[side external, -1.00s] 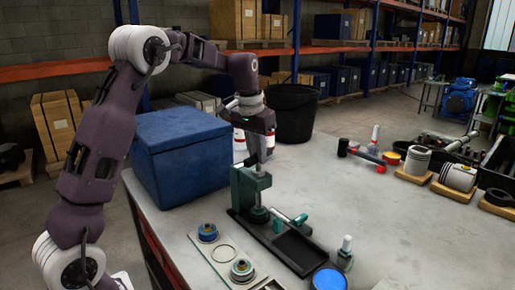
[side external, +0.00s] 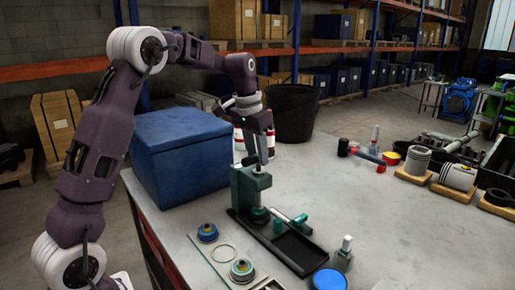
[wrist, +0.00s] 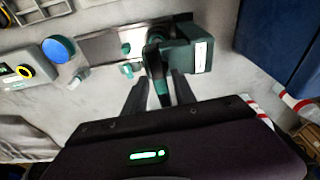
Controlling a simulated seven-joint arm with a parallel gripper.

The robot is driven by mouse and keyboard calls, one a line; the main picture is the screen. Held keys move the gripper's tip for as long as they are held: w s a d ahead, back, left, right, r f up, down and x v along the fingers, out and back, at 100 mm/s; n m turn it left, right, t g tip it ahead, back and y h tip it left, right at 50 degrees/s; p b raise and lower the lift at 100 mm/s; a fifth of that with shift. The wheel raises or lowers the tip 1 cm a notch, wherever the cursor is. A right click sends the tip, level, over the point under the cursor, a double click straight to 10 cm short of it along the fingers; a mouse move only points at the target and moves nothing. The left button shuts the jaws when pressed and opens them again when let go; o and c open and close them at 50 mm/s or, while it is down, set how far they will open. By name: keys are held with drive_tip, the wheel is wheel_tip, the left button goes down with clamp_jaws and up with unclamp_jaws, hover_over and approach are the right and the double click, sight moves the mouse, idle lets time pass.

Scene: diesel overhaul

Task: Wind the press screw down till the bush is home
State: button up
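The dark green bench press (side external: 243,190) stands upright on the grey table, and also shows in the wrist view (wrist: 190,48). Its screw rises from the top of the frame; a dark bar with a green tip (wrist: 161,88) shows there in the wrist view. My gripper (side external: 258,158) is just above the press top, pointing down; in the wrist view (wrist: 160,78) its fingers stand apart on either side of the bar, with gaps visible. A dark round piece (side external: 258,213) sits low in the press; I cannot tell whether it is the bush or how deep it sits.
A blue-topped pot (side external: 328,280) and blue-ringed parts (side external: 207,232) sit in front.

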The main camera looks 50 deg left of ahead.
drive_tip(key=shift+r, duration=2.8)
wheel_tip(320, 180, up, 4)
drive_tip(key=shift+f, duration=0.25)
drive_tip(key=shift+r, duration=0.2)
